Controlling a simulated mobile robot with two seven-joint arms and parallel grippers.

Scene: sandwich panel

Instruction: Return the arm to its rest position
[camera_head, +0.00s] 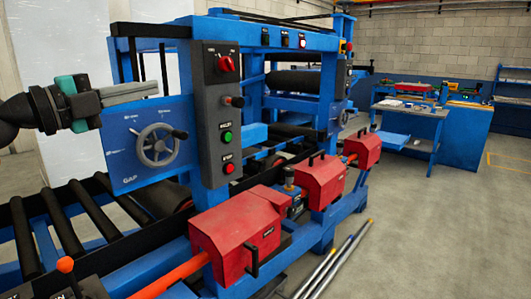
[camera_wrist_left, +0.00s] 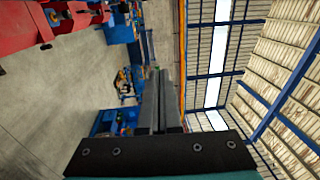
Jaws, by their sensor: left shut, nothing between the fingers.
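My left gripper (camera_head: 155,90) comes in from the left in the head view, black and teal with grey fingers. The fingers lie together and are empty. It is held up in the air in front of the blue machine, above and left of the grey handwheel (camera_head: 157,146) in the picture, and left of the grey control panel (camera_head: 216,115). The shut fingers (camera_wrist_left: 161,98) also show in the left wrist view, pointing away over open floor. My right gripper is not in view.
The blue machine has black rollers (camera_head: 66,235) at lower left and red guard boxes (camera_head: 237,235) along its front. Metal rods (camera_head: 335,265) lie on the floor. Blue workbenches (camera_head: 412,125) stand at back right. The grey floor (camera_head: 440,235) at right is clear.

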